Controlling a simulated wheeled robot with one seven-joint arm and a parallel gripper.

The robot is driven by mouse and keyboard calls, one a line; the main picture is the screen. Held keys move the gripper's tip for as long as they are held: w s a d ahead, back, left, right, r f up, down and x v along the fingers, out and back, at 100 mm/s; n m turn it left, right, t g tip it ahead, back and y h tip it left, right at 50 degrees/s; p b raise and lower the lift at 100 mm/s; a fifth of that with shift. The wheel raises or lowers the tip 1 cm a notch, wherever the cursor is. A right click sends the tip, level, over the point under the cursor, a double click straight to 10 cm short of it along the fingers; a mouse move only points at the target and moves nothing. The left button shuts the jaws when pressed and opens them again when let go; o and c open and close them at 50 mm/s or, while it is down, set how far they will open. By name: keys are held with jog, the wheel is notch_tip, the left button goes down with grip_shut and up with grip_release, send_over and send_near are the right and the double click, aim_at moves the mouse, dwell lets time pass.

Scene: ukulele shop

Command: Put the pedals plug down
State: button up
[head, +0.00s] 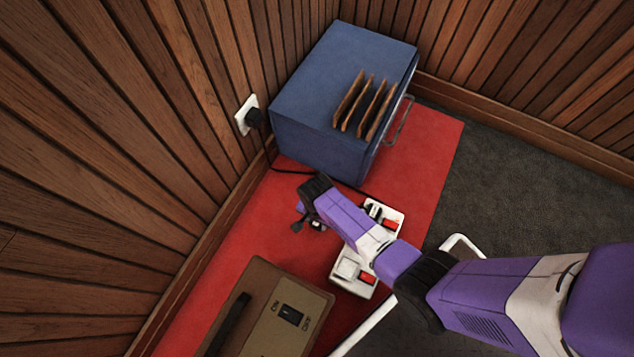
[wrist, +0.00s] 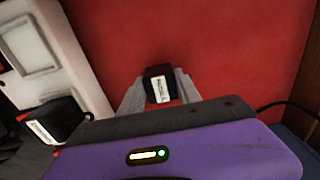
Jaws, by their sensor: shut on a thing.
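My gripper (wrist: 158,92) is shut on a black plug (wrist: 157,86) with a small white label, too blurred to read. In the wrist view the held plug is over the red mat, to the right of the white power strip (wrist: 62,60). I cannot tell its exact height above the mat. In the head view my gripper (head: 303,224) is left of the power strip (head: 353,288), whose middle is hidden by my arm. Another labelled black plug (wrist: 58,120) sits at the strip in the wrist view.
The red mat (head: 425,160) has bare room left of the strip. A wall socket (head: 246,114) holds a black plug with a cable. A brown box (head: 270,315) with a switch is in front.

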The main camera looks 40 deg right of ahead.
jog(key=shift+f, duration=0.15)
jog(key=o, duration=1.1)
jog(key=shift+c, duration=0.2)
notch_tip(320, 180, up, 12)
jog(key=p, duration=0.7)
jog(key=shift+p, duration=0.35)
